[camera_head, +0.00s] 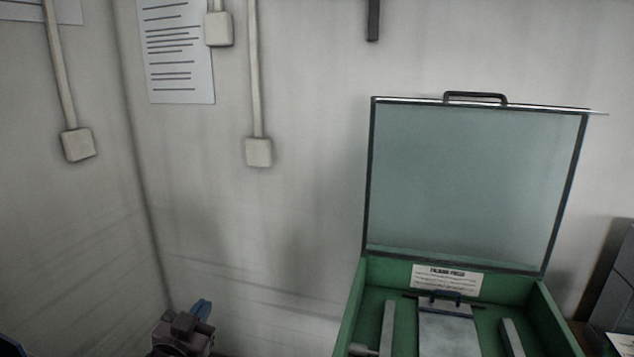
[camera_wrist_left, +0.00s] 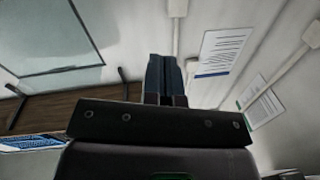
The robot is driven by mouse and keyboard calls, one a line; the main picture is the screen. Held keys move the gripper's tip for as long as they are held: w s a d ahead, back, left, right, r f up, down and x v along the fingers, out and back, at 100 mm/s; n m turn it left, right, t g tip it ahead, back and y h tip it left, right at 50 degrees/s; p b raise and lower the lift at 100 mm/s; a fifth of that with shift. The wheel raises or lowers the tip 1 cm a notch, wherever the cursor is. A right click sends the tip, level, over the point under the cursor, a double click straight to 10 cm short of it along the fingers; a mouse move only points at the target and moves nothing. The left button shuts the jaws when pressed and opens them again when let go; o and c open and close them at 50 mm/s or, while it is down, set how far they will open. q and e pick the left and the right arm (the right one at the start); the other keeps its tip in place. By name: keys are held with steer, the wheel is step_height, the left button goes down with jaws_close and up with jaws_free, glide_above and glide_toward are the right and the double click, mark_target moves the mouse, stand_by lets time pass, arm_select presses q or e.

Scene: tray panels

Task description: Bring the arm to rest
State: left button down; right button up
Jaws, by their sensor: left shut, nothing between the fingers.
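My left gripper (camera_head: 202,308) shows at the bottom left of the head view, low in front of the wall and left of the open green case. Its blue fingers point up, and its dark wrist runs off the bottom edge. In the left wrist view the two blue fingers (camera_wrist_left: 166,76) stand close together, shut with nothing between them. The gripper touches nothing that I can see. My right gripper is in neither view.
An open green case (camera_head: 348,310) stands at the right, its lid (camera_head: 470,185) raised by the wall. A grey object (camera_head: 612,285) stands at the far right. Wall boxes (camera_head: 258,153) and a paper sheet (camera_head: 178,55) hang above.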

arm_select(q)
steer(key=s+a+f+n+g+y, duration=0.1)
steer(key=s+a+f+g, duration=0.1)
steer(key=s+f, duration=1)
steer(key=s+a+f+n+g+y, duration=0.2)
steer(key=s+a+f+g, duration=0.1)
steer(key=s+f, duration=0.9)
steer(key=shift+s+a+f+n+g, duration=0.2)
steer(key=shift+s+a+n+g, duration=0.1)
steer(key=shift+s+g, duration=0.55)
